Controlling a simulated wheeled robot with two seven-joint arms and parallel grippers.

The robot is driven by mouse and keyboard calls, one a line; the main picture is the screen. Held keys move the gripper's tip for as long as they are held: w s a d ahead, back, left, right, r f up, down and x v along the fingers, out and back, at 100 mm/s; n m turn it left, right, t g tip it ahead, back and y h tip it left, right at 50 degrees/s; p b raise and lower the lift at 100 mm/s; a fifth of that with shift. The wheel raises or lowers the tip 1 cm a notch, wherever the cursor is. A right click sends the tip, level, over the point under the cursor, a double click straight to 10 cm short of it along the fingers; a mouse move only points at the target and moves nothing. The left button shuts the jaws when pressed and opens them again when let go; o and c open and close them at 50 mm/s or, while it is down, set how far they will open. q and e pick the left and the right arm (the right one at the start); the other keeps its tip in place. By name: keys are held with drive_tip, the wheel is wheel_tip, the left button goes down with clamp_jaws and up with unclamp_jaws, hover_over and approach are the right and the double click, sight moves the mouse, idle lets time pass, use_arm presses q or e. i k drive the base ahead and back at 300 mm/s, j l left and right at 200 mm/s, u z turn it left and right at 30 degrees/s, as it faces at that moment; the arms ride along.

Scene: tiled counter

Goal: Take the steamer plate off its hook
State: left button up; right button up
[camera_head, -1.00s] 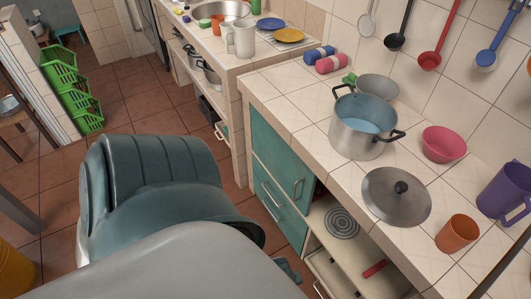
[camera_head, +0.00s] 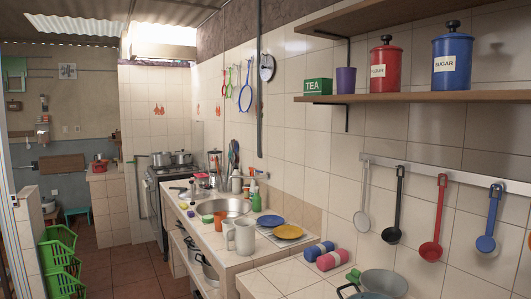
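I cannot make out a thing that is clearly the steamer plate. Hanging on the wall rail (camera_head: 440,174) at the right are a white ladle (camera_head: 362,222), a black ladle (camera_head: 391,233), a red ladle (camera_head: 431,249) and a blue ladle (camera_head: 486,242). Farther back, several coloured strainers or similar utensils hang on the wall, among them a blue one (camera_head: 246,97); they are too small to tell apart well. A round dark item (camera_head: 267,66) is on the wall beside them. Neither gripper is in view.
The tiled counter (camera_head: 275,279) runs along the right wall, with blue (camera_head: 270,220) and yellow (camera_head: 289,232) plates, a white jug (camera_head: 244,236) and a pan (camera_head: 384,282). A wooden shelf (camera_head: 450,97) with canisters juts out above. Open floor (camera_head: 130,284) lies left.

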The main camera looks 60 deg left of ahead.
sight(267, 68)
drive_tip(key=i, duration=0.5)
drive_tip(key=u, duration=2.05)
